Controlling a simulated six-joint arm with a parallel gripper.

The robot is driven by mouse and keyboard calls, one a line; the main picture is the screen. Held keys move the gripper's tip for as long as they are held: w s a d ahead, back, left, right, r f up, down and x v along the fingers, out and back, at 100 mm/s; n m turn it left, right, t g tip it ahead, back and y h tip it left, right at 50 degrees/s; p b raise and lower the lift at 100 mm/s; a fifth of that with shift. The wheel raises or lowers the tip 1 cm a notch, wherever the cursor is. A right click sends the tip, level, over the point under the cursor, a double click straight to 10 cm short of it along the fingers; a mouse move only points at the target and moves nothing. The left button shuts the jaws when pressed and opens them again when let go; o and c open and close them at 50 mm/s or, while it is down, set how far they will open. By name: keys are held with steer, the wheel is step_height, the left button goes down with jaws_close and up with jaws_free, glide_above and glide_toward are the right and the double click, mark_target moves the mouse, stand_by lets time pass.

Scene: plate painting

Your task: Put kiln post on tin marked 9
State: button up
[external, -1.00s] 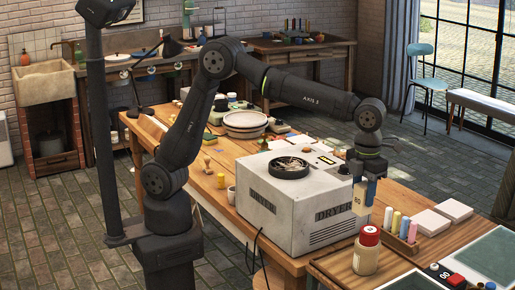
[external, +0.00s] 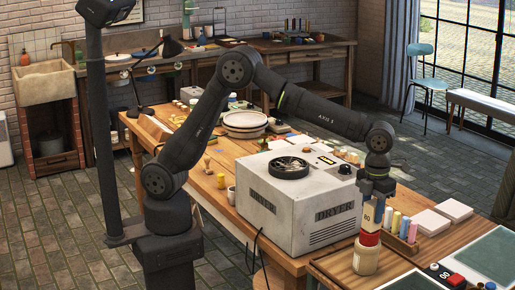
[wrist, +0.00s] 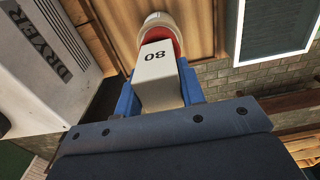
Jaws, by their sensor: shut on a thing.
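My gripper (external: 375,196) is shut on the kiln post (external: 370,218), a pale upright block marked 80. In the wrist view the post (wrist: 158,76) sits between the blue fingers of my gripper (wrist: 160,98). In the external view the post's lower end overlaps the red lid of a cream jar (external: 365,262); I cannot tell whether they touch. The jar (wrist: 166,22) also shows beyond the post in the wrist view. Small red and black tins (external: 443,276) stand at the front right; no 9 is readable on them.
The white dryer box (external: 295,205) stands close to the left of my gripper. A rack of coloured sticks (external: 402,238) is just right of the jar. Pale slabs (external: 432,224) and a framed dark green panel (external: 488,256) lie farther right.

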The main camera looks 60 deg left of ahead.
steer(key=shift+f, duration=0.15)
steer(key=o, duration=1.1)
step_height(320, 180, up, 12)
steer(key=shift+r, duration=0.2)
